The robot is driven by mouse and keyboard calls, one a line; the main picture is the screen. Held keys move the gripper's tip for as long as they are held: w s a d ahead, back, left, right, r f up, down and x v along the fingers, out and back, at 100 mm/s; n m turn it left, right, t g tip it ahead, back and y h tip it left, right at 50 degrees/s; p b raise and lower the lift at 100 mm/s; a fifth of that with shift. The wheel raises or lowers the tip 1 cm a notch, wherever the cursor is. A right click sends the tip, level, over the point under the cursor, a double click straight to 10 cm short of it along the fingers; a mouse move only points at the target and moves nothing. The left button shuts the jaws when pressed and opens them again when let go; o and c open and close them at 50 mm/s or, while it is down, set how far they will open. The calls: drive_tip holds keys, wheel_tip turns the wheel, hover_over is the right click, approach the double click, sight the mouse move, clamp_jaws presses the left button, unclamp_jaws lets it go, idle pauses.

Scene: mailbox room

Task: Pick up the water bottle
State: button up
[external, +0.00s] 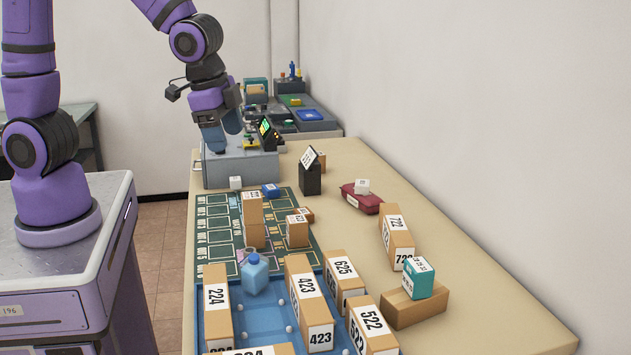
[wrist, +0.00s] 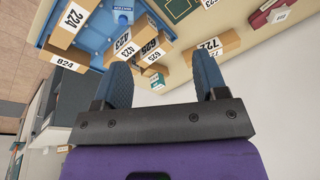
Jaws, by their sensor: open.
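A light-blue shape (wrist: 122,12) at the top edge of the wrist view looks like the bottle, partly cut off. My gripper (external: 224,134) is at the far end of the table, above the grey machine and well away from the bottle. Its two blue fingers (wrist: 162,70) are apart, with nothing between them.
The blue tray (external: 233,325) holds several numbered cardboard boxes close around the bottle. The grey machine (external: 240,168) lies under my gripper. The table's right side (external: 480,300) has bare room near the wall.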

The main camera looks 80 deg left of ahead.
sight(254, 269)
drive_tip(key=d+f+m, duration=0.1)
drive_tip(key=d+f, duration=0.2)
drive_tip(key=f, duration=0.2)
drive_tip(key=w+d+f+m, duration=0.1)
drive_tip(key=d+f, duration=0.1)
drive_tip(key=f, duration=0.3)
drive_tip(key=w+d+f+m+g, duration=0.1)
drive_tip(key=d+f, duration=0.2)
drive_tip(key=f, duration=0.2)
drive_tip(key=shift+w+d+f+m+y, duration=0.1)
drive_tip(key=shift+w+d+m+y, duration=0.1)
drive_tip(key=shift+d+m+y, duration=0.1)
drive_tip(key=shift+w+a+f, duration=0.15)
drive_tip(key=shift+a+f, duration=0.05)
drive_tip(key=shift+f, duration=1.6)
drive_tip(key=shift+w+a+f, duration=0.15)
drive_tip(key=shift+w+f, duration=0.05)
drive_tip(key=shift+f, duration=1.55)
drive_tip(key=shift+w+a+f, duration=0.15)
drive_tip(key=shift+a+f, duration=0.05)
drive_tip(key=shift+f, duration=1.6)
drive_tip(key=c, duration=0.8)
drive_tip(key=shift+r, duration=0.15)
